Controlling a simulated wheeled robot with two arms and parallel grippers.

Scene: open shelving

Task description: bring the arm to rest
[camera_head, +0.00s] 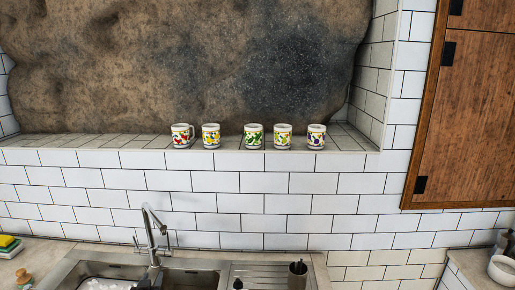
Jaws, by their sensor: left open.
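I can make out neither of my grippers nor my arms in the head view. Several white mugs with painted fruit patterns stand upright in a row on the tiled ledge (80,157). From left to right they include a red-patterned mug (181,136), a yellow one (211,136), a green one (253,136), another green one (283,136) and a purple one (316,137). They stand apart from each other.
Below the ledge are a metal sink (215,268) with a tall faucet (152,236) and a dark metal cup (298,275). A sponge (8,242) lies at the lower left. A bowl (503,270) is at the lower right. A wooden cabinet (470,120) hangs at right.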

